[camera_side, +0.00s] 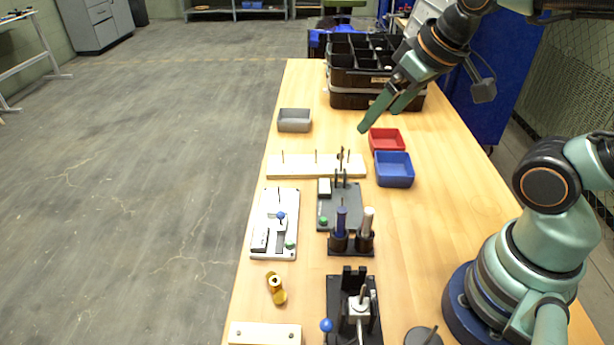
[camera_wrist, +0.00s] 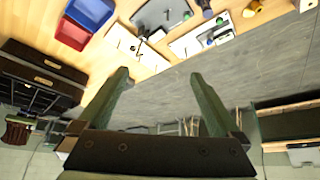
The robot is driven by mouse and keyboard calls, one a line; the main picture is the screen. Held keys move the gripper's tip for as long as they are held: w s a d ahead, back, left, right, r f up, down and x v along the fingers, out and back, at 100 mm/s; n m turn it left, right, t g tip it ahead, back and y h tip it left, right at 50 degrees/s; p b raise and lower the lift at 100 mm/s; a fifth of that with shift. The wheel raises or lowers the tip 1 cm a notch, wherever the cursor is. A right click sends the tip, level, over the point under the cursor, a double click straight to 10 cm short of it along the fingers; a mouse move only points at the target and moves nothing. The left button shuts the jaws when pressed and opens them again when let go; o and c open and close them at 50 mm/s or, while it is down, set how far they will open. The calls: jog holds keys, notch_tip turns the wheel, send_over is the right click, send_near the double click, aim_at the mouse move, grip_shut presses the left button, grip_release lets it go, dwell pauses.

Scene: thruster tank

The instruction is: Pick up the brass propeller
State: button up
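I cannot make out a clear propeller shape in either view. A small brass-coloured piece (camera_side: 276,288) lies on the near left part of the table; it also shows at the top of the wrist view (camera_wrist: 253,9). It looks more like a short cylinder, and I cannot tell whether it is the propeller. My gripper (camera_side: 378,120) is open and empty above the far part of the table, near the red bin. Its two spread fingers show in the wrist view (camera_wrist: 160,76) with nothing between them.
A red bin (camera_side: 386,131), a blue bin (camera_side: 394,183) and a grey bin (camera_side: 294,127) stand on the table. A pale peg strip (camera_side: 300,172), fixtures and a tool holder (camera_side: 350,248) fill the middle. A black divided organizer (camera_side: 345,78) stands at the far end.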

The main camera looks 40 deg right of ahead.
jog(key=w+a+f+n+g, duration=0.2)
jog(key=a+n, duration=0.2)
jog(key=a, duration=0.2)
jog(key=w+a+f+n+g, duration=0.1)
jog(key=w+a+f+n, duration=0.2)
jog(key=a, duration=0.4)
jog(key=n+g, duration=0.3)
jog(key=n, duration=0.4)
send_over(275, 278)
notch_tip(275, 278, down, 7)
jog(key=f, duration=1.2)
jog(key=shift+s+a+f, duration=0.15)
jog(key=shift+s+f, duration=0.05)
jog(key=c, duration=1.2)
